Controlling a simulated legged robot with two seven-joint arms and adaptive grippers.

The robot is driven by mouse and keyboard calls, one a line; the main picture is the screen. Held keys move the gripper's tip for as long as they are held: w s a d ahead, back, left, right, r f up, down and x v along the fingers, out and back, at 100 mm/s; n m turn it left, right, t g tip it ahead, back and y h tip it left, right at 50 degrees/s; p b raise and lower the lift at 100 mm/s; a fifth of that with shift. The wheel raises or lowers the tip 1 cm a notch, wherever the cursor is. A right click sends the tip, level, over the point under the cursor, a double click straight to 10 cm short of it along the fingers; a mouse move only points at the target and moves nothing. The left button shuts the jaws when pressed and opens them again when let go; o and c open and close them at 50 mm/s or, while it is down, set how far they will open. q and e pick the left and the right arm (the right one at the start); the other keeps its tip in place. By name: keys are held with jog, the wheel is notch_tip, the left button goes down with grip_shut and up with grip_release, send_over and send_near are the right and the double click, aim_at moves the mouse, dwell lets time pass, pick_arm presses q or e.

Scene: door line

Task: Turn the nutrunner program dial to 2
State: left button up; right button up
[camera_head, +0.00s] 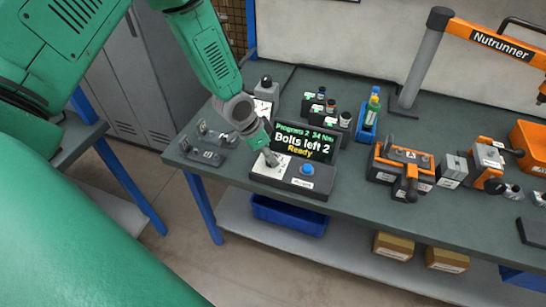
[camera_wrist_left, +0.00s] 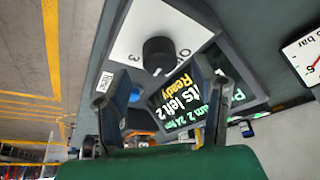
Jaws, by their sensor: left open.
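The nutrunner controller (camera_head: 290,180) stands at the front left of the bench. Its screen (camera_head: 305,143) reads "Program 2", "Bolts left 2" and "Ready". Its black program dial (camera_wrist_left: 159,56) sits on a white label plate (camera_wrist_left: 137,30) with printed marks; I cannot read for sure which number it points to. My left gripper (camera_head: 270,158) is over the dial plate and hides the dial in the head view. In the left wrist view the left gripper (camera_wrist_left: 163,85) is open, with its fingers apart either side of the dial's line and the dial beyond them. My right gripper is not in view.
A blue button (camera_head: 307,169) is on the controller's right. Grey fixtures (camera_head: 206,150) lie to its left, and small bottles (camera_head: 325,105) stand behind. An orange and black tool unit (camera_head: 400,165) is to the right. The orange nutrunner arm (camera_head: 490,38) hangs at the back right.

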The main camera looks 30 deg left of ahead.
pick_arm(q)
jog(key=shift+a+x, duration=0.1)
jog(key=shift+x, duration=0.75)
jog(key=shift+a+x, duration=0.15)
jog(key=shift+x, duration=0.7)
jog(key=shift+d, duration=0.15)
jog(key=c, duration=1.1)
jog(key=shift+n+t+y, duration=0.3)
jog(key=shift+n+y, duration=0.1)
jog(key=shift+n, duration=0.8)
jog(key=o, duration=1.1)
jog(key=shift+r, duration=0.1)
